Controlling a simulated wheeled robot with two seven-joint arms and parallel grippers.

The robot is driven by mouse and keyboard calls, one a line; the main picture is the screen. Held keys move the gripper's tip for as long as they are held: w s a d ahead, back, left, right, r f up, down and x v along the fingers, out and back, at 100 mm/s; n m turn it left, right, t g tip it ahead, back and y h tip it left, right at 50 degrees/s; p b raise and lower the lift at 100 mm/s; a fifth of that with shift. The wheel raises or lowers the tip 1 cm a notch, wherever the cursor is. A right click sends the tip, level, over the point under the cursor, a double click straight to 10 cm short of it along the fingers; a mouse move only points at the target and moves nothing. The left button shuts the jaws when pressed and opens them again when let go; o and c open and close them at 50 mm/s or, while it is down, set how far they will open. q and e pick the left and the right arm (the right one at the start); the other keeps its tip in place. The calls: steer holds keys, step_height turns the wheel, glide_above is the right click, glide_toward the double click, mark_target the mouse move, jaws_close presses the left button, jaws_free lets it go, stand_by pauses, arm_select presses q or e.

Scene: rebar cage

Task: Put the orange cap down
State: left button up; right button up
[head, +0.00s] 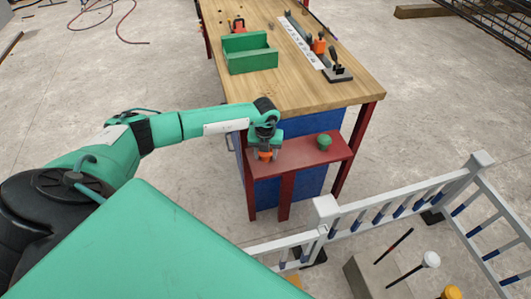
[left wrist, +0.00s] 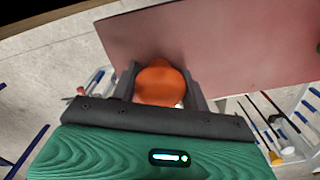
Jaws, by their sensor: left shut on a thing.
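The orange cap (head: 265,155) is between the fingers of my left gripper (head: 264,150), which is shut on it. In the left wrist view the orange cap (left wrist: 160,82) shows between the two dark fingers of the gripper (left wrist: 162,85). The gripper points down at the left end of the red shelf (head: 300,154) on the bench's near side. In the left wrist view the red shelf (left wrist: 235,45) lies just beyond the cap. I cannot tell whether the cap touches the shelf. My right gripper is not in view.
A green cap (head: 324,142) stands on the shelf's right part. The wooden bench top (head: 290,90) above holds a green box (head: 250,58), a white strip (head: 299,41) and tools.

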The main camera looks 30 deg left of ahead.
arm_select(q)
steer(key=o, duration=0.7)
steer(key=shift+o, duration=1.2)
steer(key=shift+f, duration=0.1)
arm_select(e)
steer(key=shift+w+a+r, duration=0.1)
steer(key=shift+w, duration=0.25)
arm_select(q)
steer(key=shift+r+p, duration=0.3)
steer(key=shift+r, duration=0.35)
step_height(320, 180, up, 10)
steer(key=shift+f+b, duration=0.15)
steer(key=shift+b, duration=0.6)
steer(key=shift+r, duration=0.7)
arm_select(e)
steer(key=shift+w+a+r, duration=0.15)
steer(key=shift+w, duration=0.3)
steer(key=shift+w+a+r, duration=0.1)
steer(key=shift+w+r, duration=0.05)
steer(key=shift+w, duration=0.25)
